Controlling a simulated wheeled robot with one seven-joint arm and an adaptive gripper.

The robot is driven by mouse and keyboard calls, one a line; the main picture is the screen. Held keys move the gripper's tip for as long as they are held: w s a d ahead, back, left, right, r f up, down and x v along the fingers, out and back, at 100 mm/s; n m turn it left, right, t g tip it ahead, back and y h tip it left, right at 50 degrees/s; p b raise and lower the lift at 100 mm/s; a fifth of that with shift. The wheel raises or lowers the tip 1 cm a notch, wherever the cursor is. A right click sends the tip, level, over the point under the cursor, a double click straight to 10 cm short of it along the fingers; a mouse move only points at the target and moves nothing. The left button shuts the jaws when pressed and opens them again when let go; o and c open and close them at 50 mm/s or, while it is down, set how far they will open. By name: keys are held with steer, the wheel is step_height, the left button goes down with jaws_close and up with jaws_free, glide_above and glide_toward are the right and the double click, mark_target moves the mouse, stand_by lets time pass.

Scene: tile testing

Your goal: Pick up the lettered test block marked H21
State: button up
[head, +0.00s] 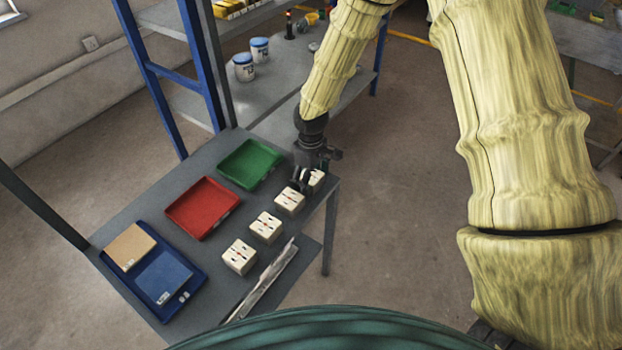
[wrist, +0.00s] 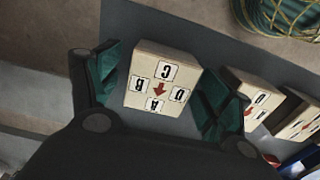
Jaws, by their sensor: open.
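Several cream lettered blocks stand in a row along the right edge of the grey table. My gripper (head: 311,181) is at the farthest block (head: 318,178), which it partly hides in the head view. In the wrist view, my open gripper (wrist: 157,95) has its dark green fingers on either side of this block (wrist: 136,98). Its face shows C, B, D and A labels around a red arrow. A second block (wrist: 258,86) and a third (wrist: 299,120) lie to the right; the head view also shows blocks (head: 290,201), (head: 266,227) and (head: 239,257). No H21 mark is readable.
A green tray (head: 272,172), a red tray (head: 230,211) and a blue tray (head: 196,287) holding tan and blue pieces stand left of the blocks. A pale strip (head: 262,285) lies at the near right edge. A shelf with two pots (head: 243,67) stands behind.

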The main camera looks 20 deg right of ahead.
steer(key=shift+f, duration=0.15)
steer(key=c, duration=1.4)
